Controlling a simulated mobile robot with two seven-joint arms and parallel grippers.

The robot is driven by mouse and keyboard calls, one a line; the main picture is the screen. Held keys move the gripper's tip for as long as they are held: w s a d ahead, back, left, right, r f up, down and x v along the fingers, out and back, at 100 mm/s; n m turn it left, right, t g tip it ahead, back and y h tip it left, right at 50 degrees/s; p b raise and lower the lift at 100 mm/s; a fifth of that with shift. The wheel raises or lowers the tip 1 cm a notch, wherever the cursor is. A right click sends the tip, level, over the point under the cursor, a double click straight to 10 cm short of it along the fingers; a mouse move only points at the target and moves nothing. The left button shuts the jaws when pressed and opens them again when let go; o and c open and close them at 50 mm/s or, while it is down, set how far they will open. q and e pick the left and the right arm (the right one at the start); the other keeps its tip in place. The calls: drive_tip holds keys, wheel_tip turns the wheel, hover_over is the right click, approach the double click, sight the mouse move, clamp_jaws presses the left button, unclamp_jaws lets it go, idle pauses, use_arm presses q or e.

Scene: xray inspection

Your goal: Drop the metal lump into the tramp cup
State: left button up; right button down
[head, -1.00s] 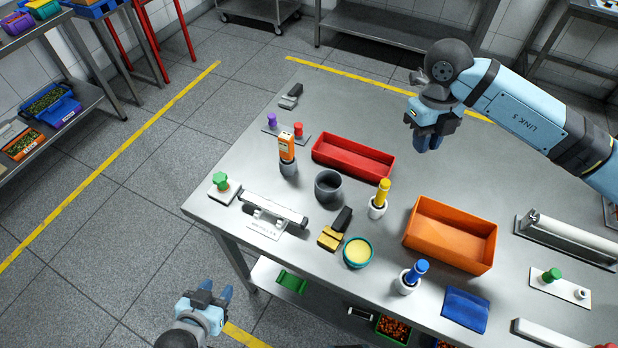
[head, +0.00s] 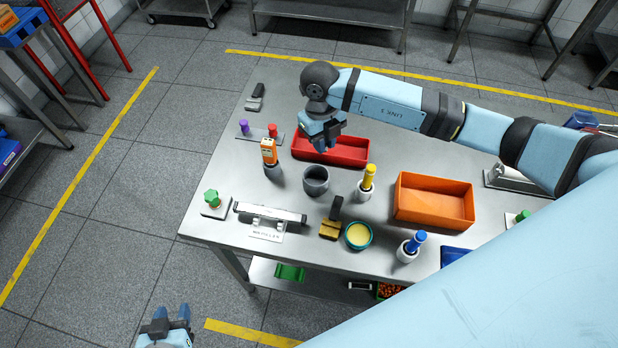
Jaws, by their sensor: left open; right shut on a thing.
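My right gripper (head: 322,146) points down over the red tray (head: 350,153), just behind the grey cup (head: 316,182). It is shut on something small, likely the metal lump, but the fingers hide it. The grey cup, which appears to be the tramp cup, stands upright with its mouth clear, a little in front of the gripper in the picture. My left gripper (head: 172,318) is open and empty, low at the bottom edge, off the table's front left side.
An orange handheld device (head: 269,152) stands left of the cup, and a yellow-topped holder (head: 367,180) stands right of it. A brush (head: 332,224), a teal bowl (head: 358,236) and an orange bin (head: 434,201) are near. My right arm crosses above the table's right side.

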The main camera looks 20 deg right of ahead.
wheel_tip(320, 180, down, 5)
drive_tip(key=b, duration=0.3)
drive_tip(key=shift+f, duration=0.2)
drive_tip(key=c, duration=1)
unclamp_jaws()
